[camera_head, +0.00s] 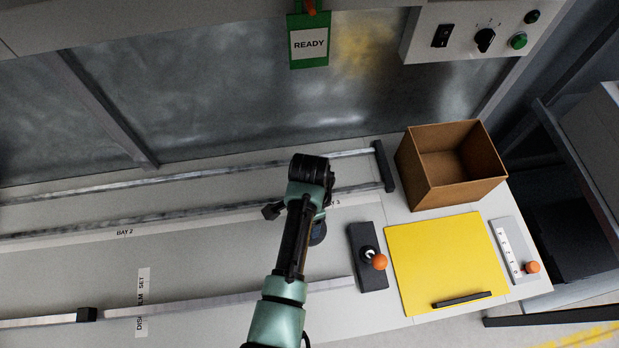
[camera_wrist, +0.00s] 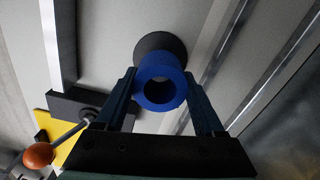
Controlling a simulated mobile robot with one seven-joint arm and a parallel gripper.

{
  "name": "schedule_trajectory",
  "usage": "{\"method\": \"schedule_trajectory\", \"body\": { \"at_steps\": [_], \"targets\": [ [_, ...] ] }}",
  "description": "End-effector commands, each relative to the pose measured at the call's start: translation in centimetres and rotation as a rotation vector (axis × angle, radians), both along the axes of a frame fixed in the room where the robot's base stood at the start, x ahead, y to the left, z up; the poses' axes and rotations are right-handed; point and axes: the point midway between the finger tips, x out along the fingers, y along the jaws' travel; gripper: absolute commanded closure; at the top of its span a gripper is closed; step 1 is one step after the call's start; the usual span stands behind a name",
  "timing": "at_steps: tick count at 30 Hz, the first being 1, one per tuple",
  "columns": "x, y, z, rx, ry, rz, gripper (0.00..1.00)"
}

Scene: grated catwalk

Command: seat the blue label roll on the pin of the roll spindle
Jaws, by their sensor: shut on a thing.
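In the wrist view the blue label roll (camera_wrist: 160,72) is held between the two fingers of my gripper (camera_wrist: 159,78), its open bore facing the camera. No pin is visible inside the bore. Just beyond the roll is a dark round disc (camera_wrist: 157,41), which looks like the base of the roll spindle; the roll overlaps part of it. I cannot tell whether they touch or whether the roll is around the pin. In the head view my arm covers most of this spot, and only a dark blue bit of the roll (camera_head: 318,234) shows beside it.
A black lever base (camera_head: 366,278) with an orange knob (camera_head: 379,262) stands close on the right. Beyond are a yellow mat (camera_head: 440,255) with a black bar, an open brown box (camera_head: 425,185) and a slider panel (camera_head: 512,235). Metal rails (camera_head: 200,220) run left along the bench.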

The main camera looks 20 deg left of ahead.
Motion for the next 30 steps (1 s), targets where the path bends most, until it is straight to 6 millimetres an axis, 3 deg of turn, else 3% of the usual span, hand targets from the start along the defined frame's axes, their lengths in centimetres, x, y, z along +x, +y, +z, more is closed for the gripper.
{"method": "schedule_trajectory", "body": {
  "at_steps": [30],
  "targets": [
    [0.0,0.0,-4.4,0.001,-0.001,0.000,0.87]
  ]
}}
